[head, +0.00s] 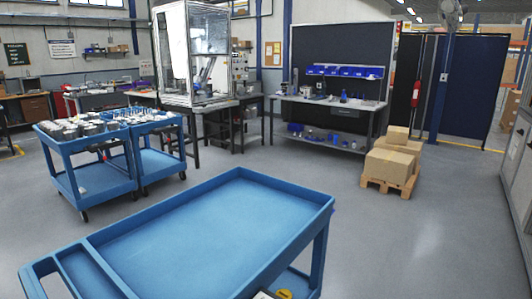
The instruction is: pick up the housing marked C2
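Many grey metal parts, which look like the machined housings (88,127), stand on the top trays of two blue carts at the left. They are small and far off, and I cannot read any mark, so I cannot tell which one is C2. The nearer-left cart (75,176) and the cart beside it (160,159) stand close together. Neither of my grippers shows in the head view.
A large blue cart (215,222) with an empty top stands right in front of me. Open grey floor lies between it and the loaded carts. Cardboard boxes (390,165) on a pallet, a workbench (330,112) and a glazed machine (194,55) stand farther back.

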